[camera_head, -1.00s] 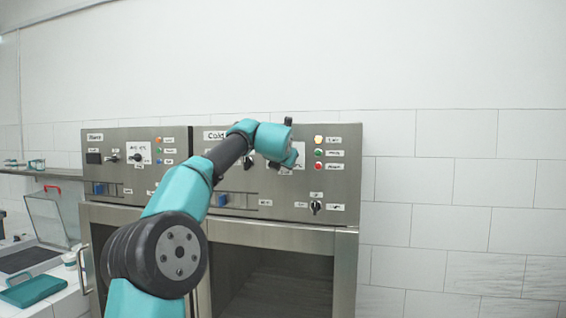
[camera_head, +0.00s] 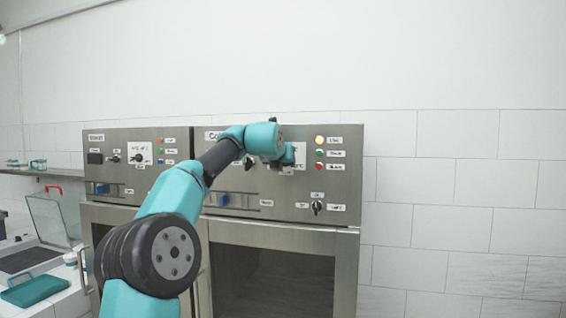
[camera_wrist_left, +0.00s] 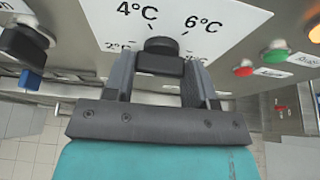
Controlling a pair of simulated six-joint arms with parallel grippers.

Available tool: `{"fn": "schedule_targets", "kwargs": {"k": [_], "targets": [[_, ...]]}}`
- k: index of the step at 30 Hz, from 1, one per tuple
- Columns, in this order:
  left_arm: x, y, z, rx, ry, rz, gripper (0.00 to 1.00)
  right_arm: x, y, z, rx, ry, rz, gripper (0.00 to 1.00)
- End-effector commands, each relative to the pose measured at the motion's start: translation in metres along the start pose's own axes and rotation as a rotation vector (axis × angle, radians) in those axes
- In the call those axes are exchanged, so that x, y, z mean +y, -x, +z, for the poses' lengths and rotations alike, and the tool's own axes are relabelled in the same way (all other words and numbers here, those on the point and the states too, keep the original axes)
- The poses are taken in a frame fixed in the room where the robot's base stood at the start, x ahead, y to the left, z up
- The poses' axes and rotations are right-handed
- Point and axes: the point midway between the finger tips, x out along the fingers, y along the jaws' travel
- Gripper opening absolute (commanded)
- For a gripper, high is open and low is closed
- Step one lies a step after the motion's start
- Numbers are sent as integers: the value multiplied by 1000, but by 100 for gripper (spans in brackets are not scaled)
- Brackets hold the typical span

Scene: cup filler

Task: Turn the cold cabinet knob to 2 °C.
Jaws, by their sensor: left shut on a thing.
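The cold cabinet (camera_head: 229,178) is the right of two steel units, with a sign starting "Co" on its top panel. In the left wrist view its black knob (camera_wrist_left: 161,46) sits on a white dial plate (camera_wrist_left: 236,14) with 2, 4 and 6 °C marks. My left gripper (camera_wrist_left: 160,72) has its fingers on both sides of the knob and is shut on it. I cannot tell which mark the knob points to. In the head view my left gripper (camera_head: 287,157) is against the panel and hides the knob. My right gripper is not in view.
To the right of the dial are orange, green and red lights (camera_head: 320,153). A small lower knob (camera_head: 317,207) and a blue switch (camera_head: 223,200) are on the same panel. Another black knob (camera_wrist_left: 24,40) is left of the dial. The left unit (camera_head: 112,173) has similar controls.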

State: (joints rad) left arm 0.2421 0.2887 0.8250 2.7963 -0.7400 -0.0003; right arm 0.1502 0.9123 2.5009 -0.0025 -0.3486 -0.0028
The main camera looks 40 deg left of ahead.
Motion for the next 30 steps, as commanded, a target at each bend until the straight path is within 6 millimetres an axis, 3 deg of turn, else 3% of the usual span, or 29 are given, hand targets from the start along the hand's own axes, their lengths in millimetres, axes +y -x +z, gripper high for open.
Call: {"fn": "schedule_targets", "kwargs": {"k": [2,3,11,22,30], "targets": [[0,0,-1,2,1,0,27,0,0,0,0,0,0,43],[0,0,-1,2,1,0,53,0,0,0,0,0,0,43],[0,0,0,1,0,0,77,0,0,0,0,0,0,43],[0,5,0,0,0,0,77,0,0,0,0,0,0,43],[0,35,0,-1,-1,0,77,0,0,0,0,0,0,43]]}}
